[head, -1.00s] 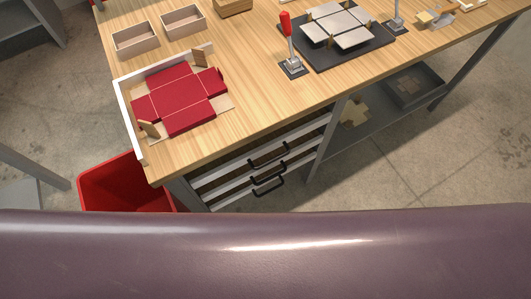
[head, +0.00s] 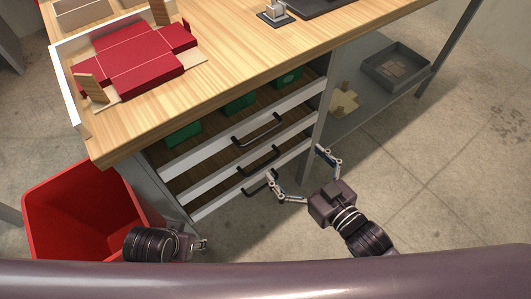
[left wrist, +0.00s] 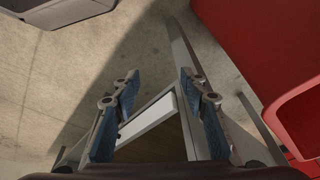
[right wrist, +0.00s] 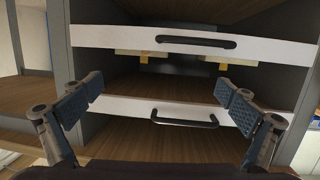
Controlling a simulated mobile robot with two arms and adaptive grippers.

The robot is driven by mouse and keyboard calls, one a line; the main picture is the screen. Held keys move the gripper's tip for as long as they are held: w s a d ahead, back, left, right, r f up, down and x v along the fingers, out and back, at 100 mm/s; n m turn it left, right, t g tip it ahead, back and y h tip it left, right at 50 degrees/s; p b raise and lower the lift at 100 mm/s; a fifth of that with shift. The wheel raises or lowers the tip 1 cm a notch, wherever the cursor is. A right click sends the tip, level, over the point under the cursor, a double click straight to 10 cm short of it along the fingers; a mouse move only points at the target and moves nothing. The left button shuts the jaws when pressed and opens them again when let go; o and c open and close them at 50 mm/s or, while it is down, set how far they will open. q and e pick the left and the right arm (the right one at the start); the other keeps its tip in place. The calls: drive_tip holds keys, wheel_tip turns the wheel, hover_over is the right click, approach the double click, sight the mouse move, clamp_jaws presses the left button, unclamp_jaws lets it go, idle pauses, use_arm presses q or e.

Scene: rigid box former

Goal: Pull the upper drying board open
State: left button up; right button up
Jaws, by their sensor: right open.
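Below the bench top, a rack holds stacked drying boards with white front rails and black bar handles. The upper board (head: 200,148) has its handle (head: 258,131) at the front, with green items behind the rail. The middle handle (head: 258,161) and lower handle (head: 260,182) sit beneath it. My right gripper (head: 296,166) is open and empty in front of the rack, apart from the handles. The right wrist view shows two rails and handles beyond its spread fingers (right wrist: 160,95). My left gripper (left wrist: 160,85) is open and empty; in the head view it is low at the left, its fingers mostly hidden.
A red bin (head: 75,215) stands on the floor left of the rack. The bench top (head: 235,55) above carries a red flat blank (head: 135,60). A grey rack post (head: 321,120) and a low shelf with a dark tray (head: 398,66) are at right. The floor in front is clear.

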sight(262, 134)
drive_tip(key=s+a+r+t+y+b, duration=0.1)
drive_tip(key=s+a+r+y+b, duration=0.2)
drive_tip(key=r, duration=0.5)
drive_tip(key=shift+n, duration=0.4)
drive_tip(key=shift+x, duration=3.7)
use_arm(q)
wheel_tip(262, 134, up, 4)
drive_tip(key=shift+s+f+t, duration=0.1)
drive_tip(key=shift+t, duration=0.4)
use_arm(e)
drive_tip(key=shift+s+a, duration=0.1)
drive_tip(key=shift+a, duration=0.1)
use_arm(q)
drive_tip(key=shift+d, duration=0.1)
use_arm(e)
drive_tip(key=c, duration=1.4)
